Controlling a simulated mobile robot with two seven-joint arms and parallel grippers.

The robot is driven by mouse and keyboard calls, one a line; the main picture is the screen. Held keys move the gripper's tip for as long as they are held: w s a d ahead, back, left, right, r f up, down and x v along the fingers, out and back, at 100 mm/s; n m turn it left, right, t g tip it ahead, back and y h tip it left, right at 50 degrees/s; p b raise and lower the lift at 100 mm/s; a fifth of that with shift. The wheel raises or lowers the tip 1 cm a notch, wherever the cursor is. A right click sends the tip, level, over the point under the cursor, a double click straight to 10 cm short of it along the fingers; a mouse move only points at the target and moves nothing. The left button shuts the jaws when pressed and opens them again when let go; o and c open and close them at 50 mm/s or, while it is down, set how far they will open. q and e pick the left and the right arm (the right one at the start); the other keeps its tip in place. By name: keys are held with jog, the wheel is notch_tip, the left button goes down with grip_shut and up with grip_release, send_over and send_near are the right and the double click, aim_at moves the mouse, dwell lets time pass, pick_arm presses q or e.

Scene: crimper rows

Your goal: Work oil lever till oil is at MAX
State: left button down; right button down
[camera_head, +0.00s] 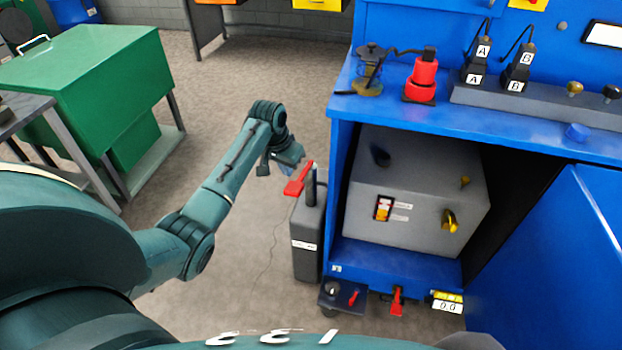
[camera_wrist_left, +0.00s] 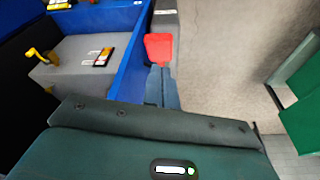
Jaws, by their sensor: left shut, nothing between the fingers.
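A red lever (camera_head: 299,181) with a flat paddle end sticks out of the top of a slim dark grey tank (camera_head: 306,240) at the left side of the blue cabinet. My left gripper (camera_head: 298,153) is shut and empty, just above and behind the lever. In the left wrist view the red paddle (camera_wrist_left: 158,46) shows right beyond my closed fingertips (camera_wrist_left: 160,70); I cannot tell whether they touch. A glass jar (camera_head: 369,80) with amber liquid stands on the cabinet top. No MAX mark is readable. My right gripper is not in view.
The blue cabinet (camera_head: 350,110) stands open, with a grey box (camera_head: 420,195) inside and its door (camera_head: 555,260) swung right. A green cabinet (camera_head: 95,80) is at left. The floor between is clear apart from a thin cable.

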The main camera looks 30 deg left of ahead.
aim_at(293, 187)
pick_arm(q)
jog(key=shift+w+r, duration=0.1)
dwell(0.3)
jog(key=shift+w+f, duration=0.1)
jog(key=shift+f, duration=0.5)
jog(key=b+x, duration=0.1)
jog(key=x, duration=0.3)
jog(key=shift+f, duration=0.4)
jog(key=shift+w+f+b, duration=0.1)
jog(key=shift+f+b, duration=0.15)
jog(key=shift+b, duration=0.45)
jog(key=shift+w+f+b, duration=0.1)
jog(key=shift+f+b, duration=0.1)
jog(key=shift+b, duration=0.15)
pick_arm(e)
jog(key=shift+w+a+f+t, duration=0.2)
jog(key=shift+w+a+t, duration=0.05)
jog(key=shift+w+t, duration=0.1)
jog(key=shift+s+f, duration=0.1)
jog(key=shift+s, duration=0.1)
